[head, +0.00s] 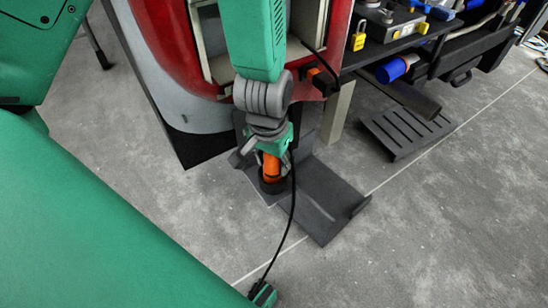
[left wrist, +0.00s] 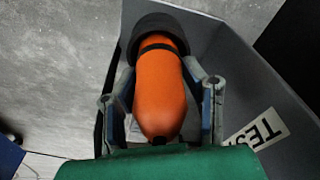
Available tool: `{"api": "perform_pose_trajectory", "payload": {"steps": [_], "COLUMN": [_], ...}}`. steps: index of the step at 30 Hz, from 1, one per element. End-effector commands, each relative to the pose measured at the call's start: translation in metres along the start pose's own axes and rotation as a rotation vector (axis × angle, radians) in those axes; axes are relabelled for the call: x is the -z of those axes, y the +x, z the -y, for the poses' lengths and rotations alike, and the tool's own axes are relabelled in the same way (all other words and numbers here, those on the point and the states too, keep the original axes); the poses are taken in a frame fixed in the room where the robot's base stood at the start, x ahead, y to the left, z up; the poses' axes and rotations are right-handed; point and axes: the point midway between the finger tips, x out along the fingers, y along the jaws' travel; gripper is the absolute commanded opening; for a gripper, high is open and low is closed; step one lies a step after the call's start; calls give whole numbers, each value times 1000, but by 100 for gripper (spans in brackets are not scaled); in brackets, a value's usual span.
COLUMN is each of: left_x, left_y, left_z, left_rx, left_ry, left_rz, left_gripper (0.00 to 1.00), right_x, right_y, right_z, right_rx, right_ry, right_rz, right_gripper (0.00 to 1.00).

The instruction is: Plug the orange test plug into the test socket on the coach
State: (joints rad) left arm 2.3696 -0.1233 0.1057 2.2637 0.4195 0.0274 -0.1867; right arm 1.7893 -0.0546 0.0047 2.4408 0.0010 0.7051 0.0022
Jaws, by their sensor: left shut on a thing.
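The orange test plug (head: 271,167) points down, with a wide black ring (head: 270,186) around its lower end. My left gripper (head: 272,155) is shut on the plug, with a finger on each side of its body in the left wrist view (left wrist: 160,95). A dark grey bracket (head: 325,195) lies beneath and beside it; I cannot tell whether the ring touches it. In the left wrist view, a white label (left wrist: 258,130) reading "TES" is on the bracket. An orange and black fitting (head: 322,82) sits on the coach's red corner; I cannot tell if it is the test socket. My right gripper is not in view.
The coach (head: 160,50) stands at the upper left. A black cable (head: 291,215) hangs from the plug towards the floor. A dark shelf (head: 390,48) with a yellow padlock (head: 358,38) and a blue cylinder (head: 392,70) is at the upper right. The floor at lower right is clear.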

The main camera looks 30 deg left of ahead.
Motion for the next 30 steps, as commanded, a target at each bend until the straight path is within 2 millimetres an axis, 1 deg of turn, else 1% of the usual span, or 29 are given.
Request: {"api": "perform_pose_trajectory", "payload": {"steps": [8, 24, 25, 26, 30], "left_x": [0, -1, -1, -1, -1], "left_y": [1, 12, 12, 11, 11], "left_z": [0, 0, 0, 0, 0], "left_rx": [0, 0, 0, 0, 0], "left_ry": [0, 0, 0, 0, 0], "left_rz": [-1, -1, -1, -1, -1], "left_gripper": [1, 1, 45, 47, 47], "right_x": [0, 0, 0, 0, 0], "right_y": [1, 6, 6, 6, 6], "right_z": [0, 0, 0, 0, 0], "right_rx": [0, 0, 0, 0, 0], "right_ry": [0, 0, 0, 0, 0], "right_rz": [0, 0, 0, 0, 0], "right_gripper": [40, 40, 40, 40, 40]}}
